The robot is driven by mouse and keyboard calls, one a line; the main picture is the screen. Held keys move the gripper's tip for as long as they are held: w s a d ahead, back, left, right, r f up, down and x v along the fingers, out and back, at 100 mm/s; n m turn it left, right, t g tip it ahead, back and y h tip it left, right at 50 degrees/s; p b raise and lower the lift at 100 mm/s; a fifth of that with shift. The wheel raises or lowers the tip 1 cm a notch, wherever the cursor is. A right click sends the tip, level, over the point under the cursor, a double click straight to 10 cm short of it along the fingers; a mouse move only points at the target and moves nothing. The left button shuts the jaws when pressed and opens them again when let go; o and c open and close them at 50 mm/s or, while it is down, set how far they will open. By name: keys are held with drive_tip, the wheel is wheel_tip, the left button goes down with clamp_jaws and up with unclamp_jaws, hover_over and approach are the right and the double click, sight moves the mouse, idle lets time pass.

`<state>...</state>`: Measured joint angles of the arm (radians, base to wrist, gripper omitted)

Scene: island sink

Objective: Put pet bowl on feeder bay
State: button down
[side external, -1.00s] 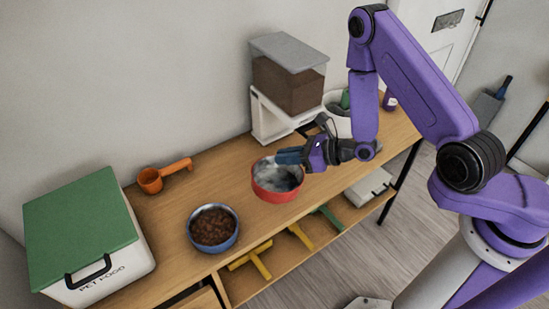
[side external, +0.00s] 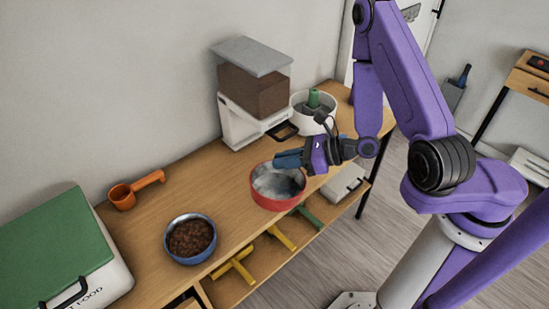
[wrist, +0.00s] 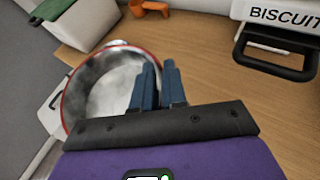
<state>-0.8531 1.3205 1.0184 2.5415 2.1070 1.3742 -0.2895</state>
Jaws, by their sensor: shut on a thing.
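My gripper (side external: 285,160) is shut on the rim of the red pet bowl (side external: 275,198), which has a bare grey metal inside. The bowl is held up near the table's front edge, slightly tilted. In the wrist view the two blue fingers (wrist: 158,72) are close together at the right side of the bowl (wrist: 100,85). The feeder (side external: 253,95), with a clear hopper of brown kibble, stands against the wall behind the bowl. Its black-edged bay (side external: 283,131) is low at its front, apart from the bowl. The wrist view shows its "BISCUIT" label (wrist: 283,15).
A blue bowl of kibble (side external: 190,239) and an orange scoop (side external: 132,190) sit on the table to the left. A green-lidded pet food bin (side external: 52,245) is at far left. A white pot (side external: 314,105) stands right of the feeder. Yellow handled items (side external: 235,268) lie on the lower shelf.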

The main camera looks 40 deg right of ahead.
drive_tip(key=s+d+f+m+h, duration=0.1)
drive_tip(key=s+d+f, duration=0.3)
drive_tip(key=d, duration=0.4)
drive_tip(key=s+d+f+m+t+h, duration=0.1)
drive_tip(key=s+d+f+h, duration=0.15)
drive_tip(key=d, duration=0.65)
drive_tip(key=s+d+f+m+h, duration=0.1)
drive_tip(key=s+d+f, duration=0.3)
drive_tip(key=d, duration=0.4)
drive_tip(key=w+a, duration=0.3)
drive_tip(key=w, duration=0.5)
drive_tip(key=w+a, duration=0.3)
drive_tip(key=w, duration=0.6)
drive_tip(key=w+a, duration=0.3)
drive_tip(key=w, duration=0.6)
drive_tip(key=shift+w+a+f, duration=0.1)
drive_tip(key=shift+w, duration=0.05)
drive_tip(key=w, duration=0.1)
drive_tip(key=w+a, duration=0.1)
drive_tip(key=w, duration=0.1)
drive_tip(key=shift+w+a, duration=0.25)
drive_tip(key=shift+w, duration=0.15)
drive_tip(key=shift+s+d+f, duration=0.1)
drive_tip(key=shift+s+f, duration=0.05)
drive_tip(key=shift+f, duration=0.6)
drive_tip(key=c, duration=1.2)
unclamp_jaws()
drive_tip(key=v, duration=1.2)
drive_tip(key=shift+s+d+f, duration=0.1)
drive_tip(key=shift+s+f, duration=0.05)
